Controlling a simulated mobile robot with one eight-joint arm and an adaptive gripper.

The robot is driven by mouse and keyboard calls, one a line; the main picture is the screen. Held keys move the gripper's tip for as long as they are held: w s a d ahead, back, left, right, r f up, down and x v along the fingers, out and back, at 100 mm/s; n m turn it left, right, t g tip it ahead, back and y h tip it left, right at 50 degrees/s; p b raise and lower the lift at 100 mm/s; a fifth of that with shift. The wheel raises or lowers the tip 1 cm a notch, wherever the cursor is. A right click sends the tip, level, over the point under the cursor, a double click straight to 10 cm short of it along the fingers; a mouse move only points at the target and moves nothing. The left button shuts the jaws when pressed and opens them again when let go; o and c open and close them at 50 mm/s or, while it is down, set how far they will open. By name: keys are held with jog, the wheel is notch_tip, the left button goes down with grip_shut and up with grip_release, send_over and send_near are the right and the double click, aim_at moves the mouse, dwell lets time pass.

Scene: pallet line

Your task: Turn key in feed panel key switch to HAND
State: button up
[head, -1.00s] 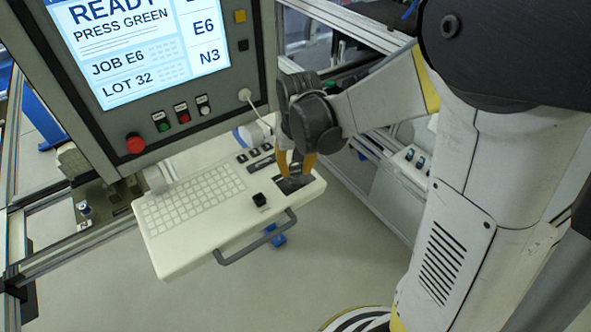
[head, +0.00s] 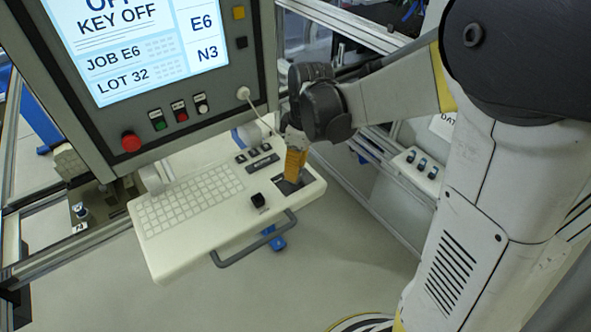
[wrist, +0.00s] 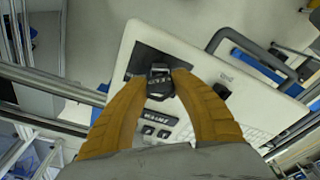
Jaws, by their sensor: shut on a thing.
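The feed panel key switch sits on a dark plate (head: 301,196) at the right end of the white keyboard console; the plate also shows in the wrist view (wrist: 138,62). My gripper (head: 291,180), with orange fingers pointing down, is over this plate. In the wrist view its fingertips (wrist: 160,88) are shut on the dark key (wrist: 160,71) from both sides. The switch's position labels are too small or hidden to read. The screen (head: 150,50) above shows "KEY OFF", with JOB E6 and LOT 32 below.
The white console (head: 160,250) carries a keyboard (head: 190,204), a black square knob (head: 258,200) beside the switch plate, and a front handle (head: 250,244). A red button (head: 131,141) and smaller buttons line the screen frame. A rail with switches (head: 421,164) stands to the right.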

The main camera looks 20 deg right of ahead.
jog(key=n, duration=0.2)
jog(key=shift+f+n, duration=0.1)
jog(key=shift+n, duration=0.3)
jog(key=o, duration=0.7)
jog(key=shift+n, duration=0.3)
jog(key=o, duration=1)
jog(key=shift+r, duration=0.2)
jog(key=shift+r+p, duration=2.2)
jog(key=shift+r, duration=1.2)
